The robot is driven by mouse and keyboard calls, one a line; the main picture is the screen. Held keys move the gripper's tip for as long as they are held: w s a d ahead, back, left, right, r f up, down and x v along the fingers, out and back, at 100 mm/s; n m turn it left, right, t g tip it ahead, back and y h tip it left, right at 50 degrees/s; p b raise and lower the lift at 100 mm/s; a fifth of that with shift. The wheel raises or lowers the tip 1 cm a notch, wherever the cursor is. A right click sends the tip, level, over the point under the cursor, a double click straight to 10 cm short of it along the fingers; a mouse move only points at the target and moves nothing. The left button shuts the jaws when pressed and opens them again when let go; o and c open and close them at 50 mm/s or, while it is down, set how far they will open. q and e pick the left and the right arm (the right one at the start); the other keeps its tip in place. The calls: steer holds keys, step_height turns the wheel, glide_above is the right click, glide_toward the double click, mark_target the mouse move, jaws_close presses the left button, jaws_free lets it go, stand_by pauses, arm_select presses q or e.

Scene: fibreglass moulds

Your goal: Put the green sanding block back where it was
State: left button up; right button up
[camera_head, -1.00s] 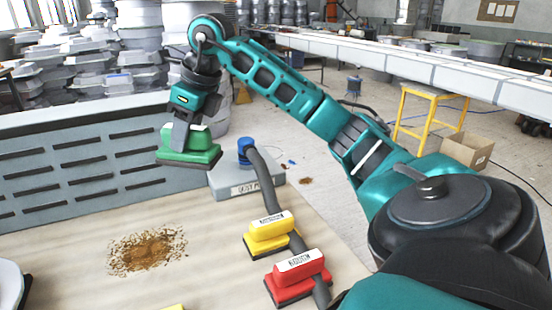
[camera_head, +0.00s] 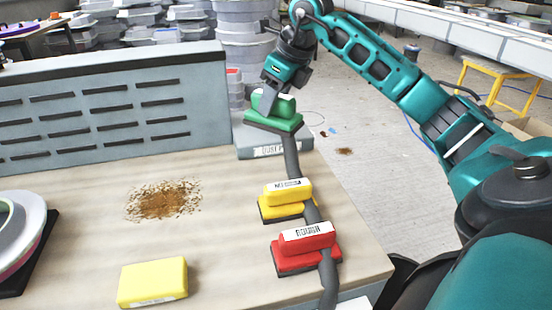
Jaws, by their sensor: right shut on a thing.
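The green sanding block (camera_head: 274,114) is at the back right of the bench, in front of the grey dust-extractor box. My right gripper (camera_head: 268,100) is shut on it from above. The block hides the box's blue hose fitting and the top of the hose. I cannot tell whether its base touches anything. A yellow sanding block (camera_head: 287,198) and a red sanding block (camera_head: 304,248), labelled "ROUGH", stand in a row nearer to me. My left gripper is not in view.
A grey hose (camera_head: 293,160) runs from the grey box (camera_head: 262,150) past the yellow and red blocks. A yellow sponge-like block (camera_head: 153,282) lies at the front. A brown dust patch (camera_head: 164,199) is mid-bench. A slotted grey panel (camera_head: 100,110) bounds the back. A round mould (camera_head: 20,235) stands at left.

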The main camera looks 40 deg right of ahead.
step_height(320, 180, down, 14)
steer(key=shift+f+b, duration=0.1)
steer(key=shift+b, duration=0.5)
steer(key=o, duration=0.5)
steer(key=shift+f, duration=0.1)
steer(key=o, duration=0.4)
steer(key=shift+o, duration=0.2)
